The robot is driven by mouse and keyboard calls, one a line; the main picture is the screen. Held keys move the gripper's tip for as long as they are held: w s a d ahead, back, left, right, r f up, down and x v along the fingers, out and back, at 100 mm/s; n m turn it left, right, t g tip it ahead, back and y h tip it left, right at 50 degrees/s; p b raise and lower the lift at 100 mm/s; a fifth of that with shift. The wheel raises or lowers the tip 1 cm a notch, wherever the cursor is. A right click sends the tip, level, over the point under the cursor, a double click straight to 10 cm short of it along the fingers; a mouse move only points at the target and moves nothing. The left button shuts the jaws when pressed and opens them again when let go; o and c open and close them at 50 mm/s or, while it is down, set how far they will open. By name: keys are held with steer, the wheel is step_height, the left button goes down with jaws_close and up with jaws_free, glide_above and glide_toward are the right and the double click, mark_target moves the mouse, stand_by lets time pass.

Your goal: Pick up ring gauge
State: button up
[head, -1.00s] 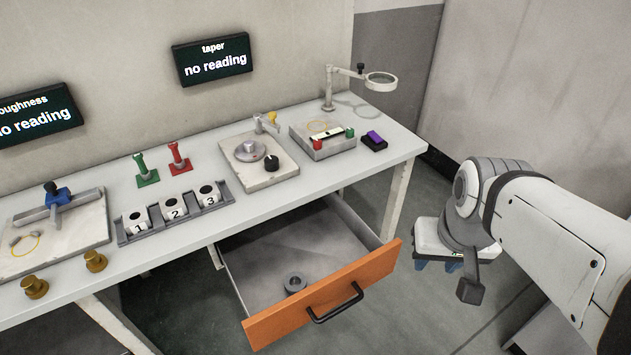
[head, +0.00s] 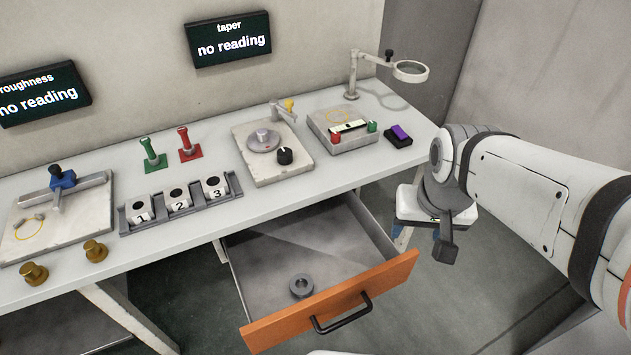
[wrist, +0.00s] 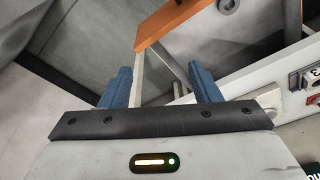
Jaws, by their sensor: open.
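The ring gauge (head: 301,286) is a small grey metal ring with a dark hole. It lies flat on the floor of the open drawer (head: 392,268), near the orange front. In the wrist view the ring gauge (wrist: 227,5) shows at the top edge, partly cut off. My gripper (wrist: 160,88) is open and empty, its two blue fingers apart. In the head view my gripper (head: 425,232) hangs to the right of the drawer, partly hidden by my wrist, well apart from the ring gauge.
The table (head: 230,212) above the drawer carries a rack (head: 181,205) of numbered blocks, red and green plugs, a dial plate (head: 272,160) and a magnifier (head: 410,70). The black handle (head: 342,316) sticks out from the drawer front. The drawer is otherwise empty.

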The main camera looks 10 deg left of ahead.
steer(key=o, duration=0.5)
steer(key=shift+g, duration=0.6)
steer(key=w+a+f+b, duration=0.1)
steer(key=a+f, duration=0.1)
steer(key=f, duration=0.1)
steer(key=w+a+f+b, duration=0.1)
steer(key=w+a+f, duration=0.1)
steer(key=a+f, duration=0.1)
steer(key=w+a+f, duration=0.2)
steer(key=a+f, duration=0.1)
steer(key=f, duration=0.1)
steer(key=shift+w+a+b, duration=0.1)
steer(key=shift+a+b, duration=0.05)
steer(key=shift+b, duration=0.25)
steer(key=shift+c, duration=0.2)
steer(key=shift+o, duration=0.7)
steer(key=w+a+f+b, duration=0.1)
steer(key=a+f, duration=0.5)
steer(key=f, duration=0.1)
steer(key=shift+m+b, duration=0.3)
steer(key=g+b, duration=0.1)
steer(key=b, duration=0.1)
glide_above(301, 287)
step_height(301, 287, down, 11)
steer(key=shift+m, duration=0.3)
steer(key=shift+f+b, duration=0.3)
steer(key=shift+f, duration=3.45)
